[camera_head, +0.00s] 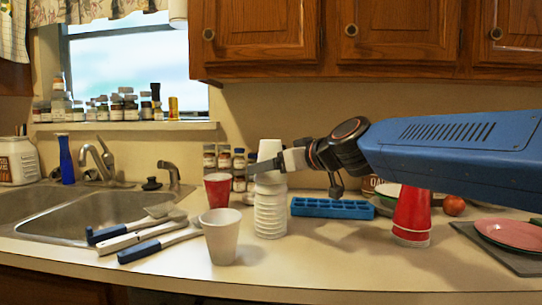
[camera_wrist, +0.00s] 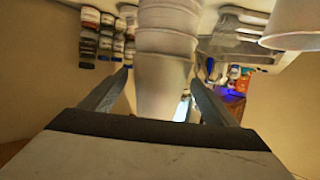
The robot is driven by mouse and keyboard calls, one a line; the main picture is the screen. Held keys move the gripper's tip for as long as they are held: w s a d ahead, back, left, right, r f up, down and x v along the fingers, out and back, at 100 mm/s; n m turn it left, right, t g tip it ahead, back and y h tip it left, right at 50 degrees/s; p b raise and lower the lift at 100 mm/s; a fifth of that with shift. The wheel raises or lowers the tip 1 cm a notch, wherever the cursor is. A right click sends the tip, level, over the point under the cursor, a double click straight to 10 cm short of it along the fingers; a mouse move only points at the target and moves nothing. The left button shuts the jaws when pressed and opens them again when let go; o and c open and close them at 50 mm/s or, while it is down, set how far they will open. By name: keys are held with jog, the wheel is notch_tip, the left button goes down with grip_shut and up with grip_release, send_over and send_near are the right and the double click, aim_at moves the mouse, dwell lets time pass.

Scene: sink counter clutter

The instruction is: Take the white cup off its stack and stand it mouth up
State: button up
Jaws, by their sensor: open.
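A stack of nested white cups (camera_head: 270,212) stands mouth down on the counter. Its top white cup (camera_head: 269,149) is upside down, narrow end up, and partly hidden by my gripper. My gripper (camera_head: 268,165) reaches in from the right at the height of the top cup, with its fingers apart. In the wrist view, the fingers of my gripper (camera_wrist: 158,77) lie either side of the top cup (camera_wrist: 160,88); I cannot tell whether they touch it. A separate white cup (camera_head: 222,238) stands mouth up near the counter's front; a white cup also shows at the wrist view's upper right (camera_wrist: 292,22).
A red cup (camera_head: 216,190) stands behind the separate white cup. Blue-handled utensils (camera_head: 150,240) lie beside the sink (camera_head: 105,212). A blue ice tray (camera_head: 332,208) and a red cup stack (camera_head: 411,215) are right of the white stack. The front counter (camera_head: 330,265) is clear.

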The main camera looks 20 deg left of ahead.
jog(key=shift+r+x, duration=0.2)
jog(key=shift+x, duration=2.45)
jog(key=shift+c, duration=0.3)
jog(key=c, duration=1)
